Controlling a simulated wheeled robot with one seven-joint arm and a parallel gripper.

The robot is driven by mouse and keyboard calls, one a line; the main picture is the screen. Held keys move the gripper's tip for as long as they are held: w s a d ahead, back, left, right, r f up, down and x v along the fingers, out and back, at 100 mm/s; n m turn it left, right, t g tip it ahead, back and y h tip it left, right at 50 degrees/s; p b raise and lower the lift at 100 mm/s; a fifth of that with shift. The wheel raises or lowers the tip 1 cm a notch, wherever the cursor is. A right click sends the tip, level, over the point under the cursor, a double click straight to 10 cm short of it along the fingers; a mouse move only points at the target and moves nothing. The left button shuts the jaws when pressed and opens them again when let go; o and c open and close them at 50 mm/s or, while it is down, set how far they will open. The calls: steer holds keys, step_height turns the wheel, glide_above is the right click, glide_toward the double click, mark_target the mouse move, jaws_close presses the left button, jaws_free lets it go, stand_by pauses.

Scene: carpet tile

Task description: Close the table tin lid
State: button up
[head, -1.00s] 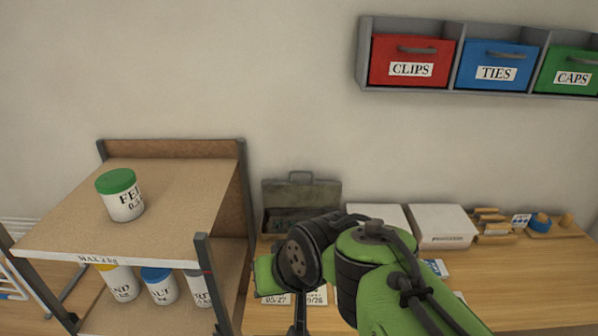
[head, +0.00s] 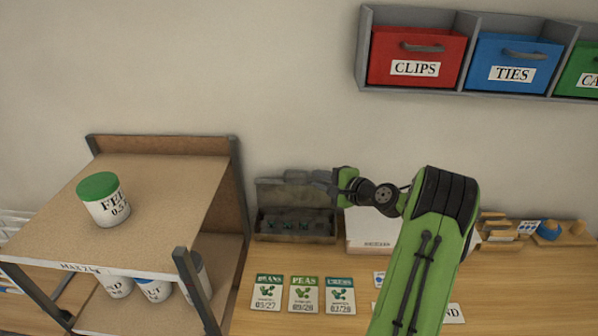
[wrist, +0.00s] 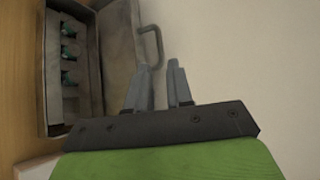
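The grey metal tin (head: 268,236) stands on the table against the wall, with several small teal items inside. Its lid (head: 272,193) is up, roughly upright at the back. In the wrist view the tin's tray (wrist: 50,110) is at the left, and the open lid (wrist: 118,65) with its handle (wrist: 151,45) is beside my fingers. My gripper (head: 318,178) is at the lid's upper right, hiding part of its top edge. In the wrist view my gripper (wrist: 158,66) shows two fingers apart with nothing between them; I cannot tell whether one touches the lid.
A shelf unit (head: 150,190) with a green-capped jar (head: 105,203) stands close on the left. Seed packets (head: 304,294) lie in front of the tin, and a white box (head: 368,240) is right of it. Wall bins (head: 415,68) hang above right.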

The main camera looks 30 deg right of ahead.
mark_target(297, 172)
steer(key=x, duration=0.9)
steer(key=shift+p, duration=0.35)
steer(key=shift+a, duration=0.1)
jaws_close()
